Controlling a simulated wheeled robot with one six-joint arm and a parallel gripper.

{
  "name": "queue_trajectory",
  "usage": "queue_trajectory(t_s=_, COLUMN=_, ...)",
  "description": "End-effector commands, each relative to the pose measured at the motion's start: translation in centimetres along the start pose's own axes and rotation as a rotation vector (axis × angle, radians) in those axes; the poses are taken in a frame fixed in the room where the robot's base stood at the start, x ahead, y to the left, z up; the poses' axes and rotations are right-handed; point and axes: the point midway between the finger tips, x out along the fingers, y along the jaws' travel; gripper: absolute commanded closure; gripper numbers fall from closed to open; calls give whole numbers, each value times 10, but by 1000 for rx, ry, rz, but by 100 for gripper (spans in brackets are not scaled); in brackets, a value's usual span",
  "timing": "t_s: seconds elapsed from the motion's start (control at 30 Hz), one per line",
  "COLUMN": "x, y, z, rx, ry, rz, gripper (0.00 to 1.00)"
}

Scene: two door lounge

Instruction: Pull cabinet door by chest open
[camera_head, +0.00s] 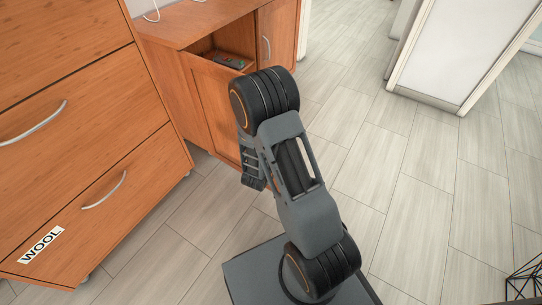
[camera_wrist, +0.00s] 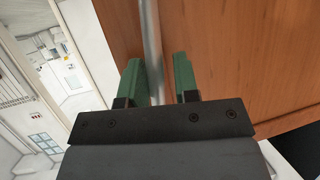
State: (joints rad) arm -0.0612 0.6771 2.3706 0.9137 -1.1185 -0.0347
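The cabinet door (camera_head: 212,105) next to the chest is wood-coloured and stands partly open, swung out from its left side. Its silver handle (camera_wrist: 151,40) is an upright bar in the wrist view. In the head view my arm hides that handle and the fingertips. In the wrist view my gripper (camera_wrist: 163,85) has its green fingers on either side of the bar. The bar lies close against the left finger, and a strip of wood shows between it and the right finger. The fingers look apart. The chest (camera_head: 95,135) stands at the left.
Inside the cabinet (camera_head: 165,25) a small dark object (camera_head: 230,62) lies on a shelf. A second cabinet door (camera_head: 280,40) at the right is shut. The chest has silver handles and a WOOL label (camera_head: 41,245). A white partition (camera_head: 455,50) stands at upper right.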

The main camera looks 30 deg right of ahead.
Motion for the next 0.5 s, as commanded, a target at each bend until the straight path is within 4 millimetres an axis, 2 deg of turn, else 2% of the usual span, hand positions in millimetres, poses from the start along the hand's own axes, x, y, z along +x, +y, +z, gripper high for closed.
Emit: queue_trajectory(t_s=0.5, x=-96, y=-2, z=-4, rx=-2, ry=1, rz=-4, gripper=72)
